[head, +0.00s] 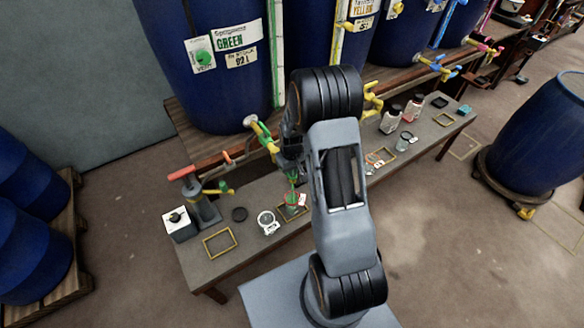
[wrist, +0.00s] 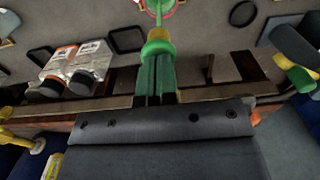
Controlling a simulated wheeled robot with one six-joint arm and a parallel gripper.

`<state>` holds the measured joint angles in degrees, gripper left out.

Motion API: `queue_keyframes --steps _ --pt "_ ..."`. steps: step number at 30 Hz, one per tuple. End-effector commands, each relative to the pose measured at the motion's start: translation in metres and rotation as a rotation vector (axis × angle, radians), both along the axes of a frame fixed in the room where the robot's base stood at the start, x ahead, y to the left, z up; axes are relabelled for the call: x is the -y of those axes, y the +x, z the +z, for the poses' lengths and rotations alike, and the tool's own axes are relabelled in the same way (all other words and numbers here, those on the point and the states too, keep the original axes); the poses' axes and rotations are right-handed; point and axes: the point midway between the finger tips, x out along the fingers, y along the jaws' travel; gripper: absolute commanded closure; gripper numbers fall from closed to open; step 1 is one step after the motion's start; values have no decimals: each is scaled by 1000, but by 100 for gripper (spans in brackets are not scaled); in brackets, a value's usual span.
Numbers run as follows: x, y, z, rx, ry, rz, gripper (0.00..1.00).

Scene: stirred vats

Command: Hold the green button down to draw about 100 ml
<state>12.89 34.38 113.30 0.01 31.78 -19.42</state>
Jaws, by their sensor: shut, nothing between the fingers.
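The green vat (head: 212,90) stands at the back left with a GREEN label and a round green disc (head: 203,58) on a white plate. Its green and yellow tap (head: 262,134) reaches out over the bench. My gripper (head: 291,150) is shut and empty at the tap's outer end, hiding part of it. In the wrist view, the fingertips (wrist: 160,98) lie against the tap's green part (wrist: 157,72) and seem to touch it. A thin green stream (wrist: 159,18) runs from the yellow nozzle into a vessel with a red rim (wrist: 168,11). The vessel's level cannot be read.
Two labelled bottles (head: 391,119) stand to the right. More vats stand behind.

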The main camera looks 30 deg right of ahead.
Motion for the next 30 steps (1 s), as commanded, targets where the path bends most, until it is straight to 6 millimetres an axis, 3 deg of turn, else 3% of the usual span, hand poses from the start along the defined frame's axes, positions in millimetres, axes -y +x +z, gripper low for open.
queue_keyframes --steps 18,24,30 --pt "-1 -2 111 6 -1 2 100" --pt "-1 -1 131 5 -1 2 100" --pt "-1 -2 138 3 -1 2 100"
